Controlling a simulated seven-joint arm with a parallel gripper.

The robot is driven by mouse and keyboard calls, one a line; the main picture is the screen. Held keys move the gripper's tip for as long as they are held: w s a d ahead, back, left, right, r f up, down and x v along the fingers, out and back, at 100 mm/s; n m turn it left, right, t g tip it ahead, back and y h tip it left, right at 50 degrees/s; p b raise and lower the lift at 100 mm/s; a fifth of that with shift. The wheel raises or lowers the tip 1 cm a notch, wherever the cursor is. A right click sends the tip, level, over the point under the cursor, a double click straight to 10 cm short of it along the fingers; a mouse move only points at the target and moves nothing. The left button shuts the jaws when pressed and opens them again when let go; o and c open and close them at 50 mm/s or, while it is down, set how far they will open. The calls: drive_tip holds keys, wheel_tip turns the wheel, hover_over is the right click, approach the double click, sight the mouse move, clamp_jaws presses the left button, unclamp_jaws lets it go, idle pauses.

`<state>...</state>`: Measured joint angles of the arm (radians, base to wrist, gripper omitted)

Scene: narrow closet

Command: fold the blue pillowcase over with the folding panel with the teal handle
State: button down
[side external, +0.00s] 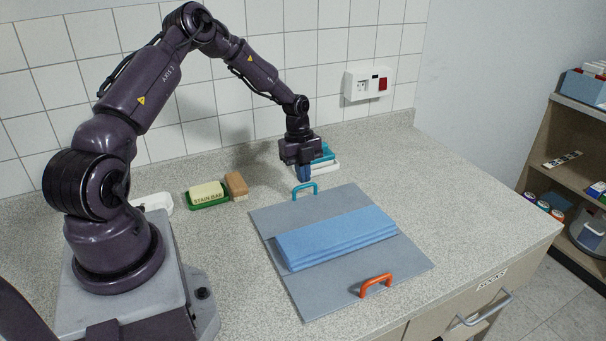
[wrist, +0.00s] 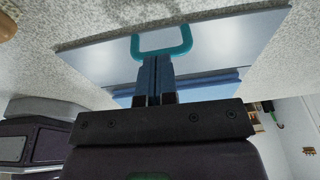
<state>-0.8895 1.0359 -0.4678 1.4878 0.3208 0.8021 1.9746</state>
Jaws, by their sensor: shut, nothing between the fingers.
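The blue pillowcase (side external: 335,237) lies folded in a layered strip across the middle of the grey folding board. The panel with the teal handle (side external: 260,216) lies flat at the far side of the board, and its teal handle (side external: 305,190) stands up near the far edge. The teal handle also shows in the wrist view (wrist: 162,41), just beyond my fingertips. My gripper (side external: 304,178) is shut and empty, above and beside the teal handle; the wrist view shows its blue fingers together (wrist: 155,78). Whether a fingertip touches the handle I cannot tell.
The near panel (side external: 345,283) lies flat with an orange handle (side external: 376,285). A soap bar (side external: 206,190) in a green dish and a brown brush (side external: 236,185) sit left of the board. The counter's right side is clear.

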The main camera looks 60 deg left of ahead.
drive_tip(key=a+r, duration=0.5)
drive_tip(key=r, duration=0.7)
drive_tip(key=shift+s, duration=0.1)
